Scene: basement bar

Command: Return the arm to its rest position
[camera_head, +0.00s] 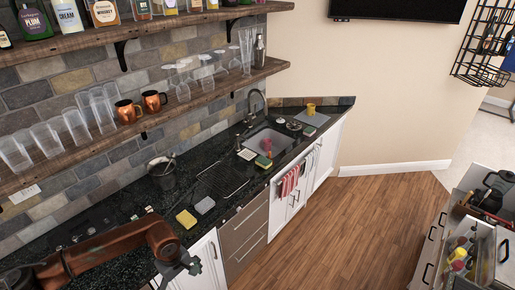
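My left arm comes in from the lower left, over the near end of the dark counter (120,200). Its reddish-brown links bend at an elbow and end in my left gripper (182,268), which hangs low in front of the counter's white cabinet. The gripper is small and dark here, and I cannot tell whether its fingers are open or shut. I see nothing clearly held in it. My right gripper is not in view.
Shelves with glasses and bottles run above. The wooden floor (345,225) is clear.

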